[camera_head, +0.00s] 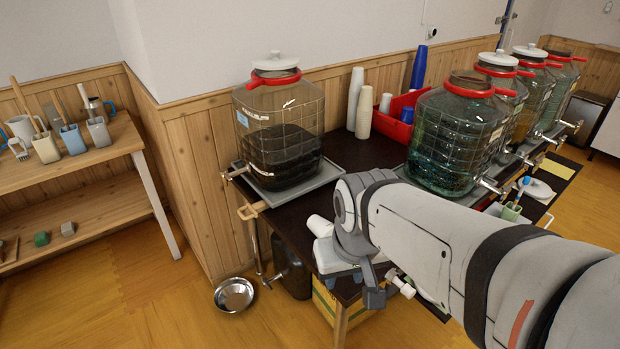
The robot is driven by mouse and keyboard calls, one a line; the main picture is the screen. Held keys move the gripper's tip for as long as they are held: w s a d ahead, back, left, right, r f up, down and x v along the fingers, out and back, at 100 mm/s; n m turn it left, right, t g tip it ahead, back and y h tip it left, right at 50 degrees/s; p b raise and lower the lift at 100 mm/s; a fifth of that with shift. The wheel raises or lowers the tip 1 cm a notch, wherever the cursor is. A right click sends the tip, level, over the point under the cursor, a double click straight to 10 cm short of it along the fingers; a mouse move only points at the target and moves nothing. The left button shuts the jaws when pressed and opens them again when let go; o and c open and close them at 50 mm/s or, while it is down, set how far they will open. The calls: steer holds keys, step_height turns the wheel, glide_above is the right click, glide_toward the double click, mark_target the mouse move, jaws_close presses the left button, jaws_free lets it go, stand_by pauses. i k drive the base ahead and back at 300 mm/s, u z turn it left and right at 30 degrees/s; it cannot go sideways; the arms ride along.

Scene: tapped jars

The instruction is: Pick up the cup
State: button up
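A small white cup-like object (319,226) sits tilted at the table's near left edge, just left of my arm's wrist. Tall stacks of white cups (364,112) stand near the wall behind, and a stack of blue cups (418,68) stands in the red bin (378,126). Which cup is meant cannot be told. My gripper (374,292) points down by the table's near edge, below the wrist, with a dark finger showing. My arm hides much of it, so its opening is unclear. A small white piece (402,284) shows just right of it, not clearly identifiable.
A large jar of dark liquid (283,140) stands on a grey tray at left, with a tap over the edge. Several red-rimmed jars (452,146) with taps line the right side. A steel bowl (234,295) lies on the floor. A wooden shelf (95,190) stands at far left.

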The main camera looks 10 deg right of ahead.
mark_target(320, 227)
steer(key=z, duration=0.15)
steer(key=i, duration=0.2)
steer(key=z, duration=0.1)
steer(key=k, duration=1.25)
steer(key=u, duration=0.3)
steer(key=i, duration=1.35)
steer(key=u, duration=0.1)
